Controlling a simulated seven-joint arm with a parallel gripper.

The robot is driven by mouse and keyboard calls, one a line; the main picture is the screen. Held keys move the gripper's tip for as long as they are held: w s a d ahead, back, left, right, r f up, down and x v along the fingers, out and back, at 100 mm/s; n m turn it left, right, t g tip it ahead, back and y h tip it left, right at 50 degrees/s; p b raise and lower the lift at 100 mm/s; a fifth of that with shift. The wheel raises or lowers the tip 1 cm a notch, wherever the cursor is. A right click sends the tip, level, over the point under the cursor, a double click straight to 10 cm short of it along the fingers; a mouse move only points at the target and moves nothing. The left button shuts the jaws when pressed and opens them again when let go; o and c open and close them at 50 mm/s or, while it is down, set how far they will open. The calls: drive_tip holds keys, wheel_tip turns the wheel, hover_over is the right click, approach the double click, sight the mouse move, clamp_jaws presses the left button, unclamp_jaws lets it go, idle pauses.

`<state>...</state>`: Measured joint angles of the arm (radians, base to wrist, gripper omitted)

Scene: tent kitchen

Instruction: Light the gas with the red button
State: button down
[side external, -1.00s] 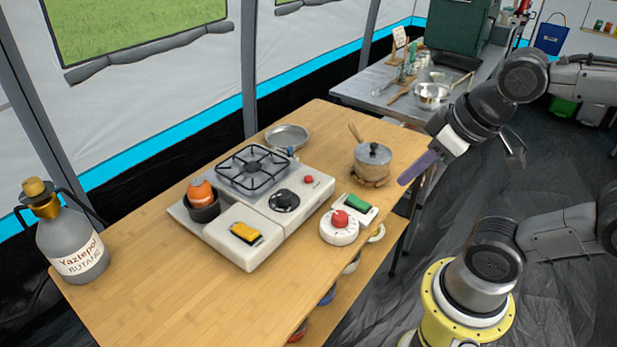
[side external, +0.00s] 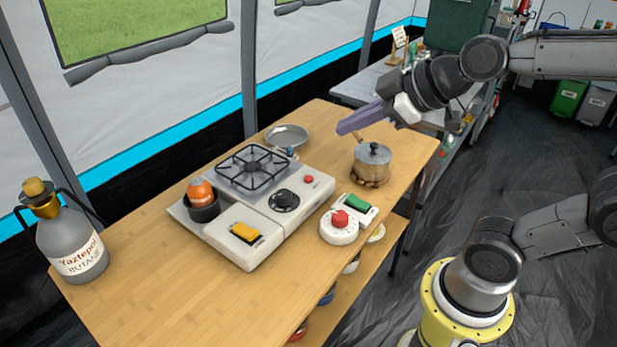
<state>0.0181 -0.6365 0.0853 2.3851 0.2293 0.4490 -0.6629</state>
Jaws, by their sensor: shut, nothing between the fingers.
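The gas stove (side external: 228,251) is a white unit on the wooden table, with a black burner grate (side external: 252,166) at its back. A small red button (side external: 308,179) sits on its right part, beside a black knob (side external: 284,200). A yellow switch (side external: 245,233) is on its front left part. My gripper (side external: 341,128) has purple fingers, shut and empty. It is in the air near the lidded pot, up and to the right of the red button in the picture, and apart from it. No flame shows at the burner.
A lidded pot (side external: 371,166) stands at the table's right. A white round device with a red knob (side external: 339,228) and a green switch (side external: 358,202) are in front of it. A pan (side external: 287,137), an orange object (side external: 200,191) in a black cup and a butane bottle (side external: 74,248) stand around the stove.

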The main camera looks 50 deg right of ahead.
drive_tip(key=w+d+n+t, duration=0.1)
drive_tip(key=w+d, duration=0.1)
drive_tip(key=w, duration=0.6)
drive_tip(key=m+g+h, duration=0.1)
drive_tip(key=g+h, duration=0.1)
drive_tip(key=h, duration=0.2)
hover_over(308, 179)
drive_tip(key=s, duration=0.1)
wheel_tip(308, 179, down, 15)
drive_tip(key=shift+d, duration=0.25)
drive_tip(key=shift+f, duration=0.15)
drive_tip(key=shift+f, duration=4.3)
drive_tip(key=shift+f, duration=0.2)
drive_tip(key=shift+f, duration=0.2)
